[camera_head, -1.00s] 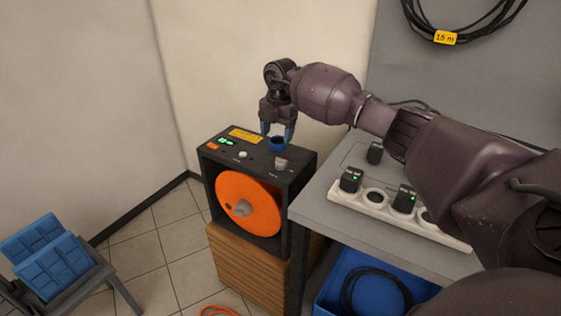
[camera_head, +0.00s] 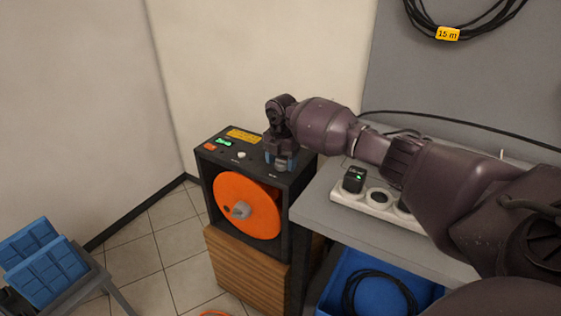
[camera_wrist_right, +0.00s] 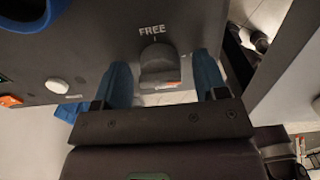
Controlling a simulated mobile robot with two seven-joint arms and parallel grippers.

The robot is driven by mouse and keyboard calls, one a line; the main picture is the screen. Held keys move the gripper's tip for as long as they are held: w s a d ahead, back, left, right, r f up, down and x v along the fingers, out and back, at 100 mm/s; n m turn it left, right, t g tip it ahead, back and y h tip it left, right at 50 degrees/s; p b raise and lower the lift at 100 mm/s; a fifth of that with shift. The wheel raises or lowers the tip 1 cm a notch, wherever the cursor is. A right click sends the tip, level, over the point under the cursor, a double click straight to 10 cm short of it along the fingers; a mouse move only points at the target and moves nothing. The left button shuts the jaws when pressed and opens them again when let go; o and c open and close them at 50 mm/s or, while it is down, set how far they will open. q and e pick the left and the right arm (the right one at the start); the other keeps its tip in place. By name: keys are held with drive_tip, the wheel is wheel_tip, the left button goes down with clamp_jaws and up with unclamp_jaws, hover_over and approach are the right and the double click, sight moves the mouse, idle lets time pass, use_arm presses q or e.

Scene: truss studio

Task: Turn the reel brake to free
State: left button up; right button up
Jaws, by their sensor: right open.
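The orange cable reel (camera_head: 247,207) sits in a black box with controls on its top panel. A grey knob (camera_wrist_right: 160,66) stands on that panel beside the printed word FREE (camera_wrist_right: 155,30); I take it for the reel brake. It also shows in the head view (camera_head: 281,165), partly covered. My right gripper (camera_wrist_right: 163,80) is open, with one blue finger on each side of the knob. Whether the fingers touch it I cannot tell. The gripper also shows low over the panel in the head view (camera_head: 280,160). My left gripper is out of view.
A blue round part (camera_wrist_right: 28,28) and a white button (camera_wrist_right: 57,86) are close to the gripper on the panel. A grey table (camera_head: 340,215) with a power strip (camera_head: 364,201) stands right of the box, above a blue bin (camera_head: 338,285).

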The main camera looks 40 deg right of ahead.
drive_tip(key=c, duration=0.9)
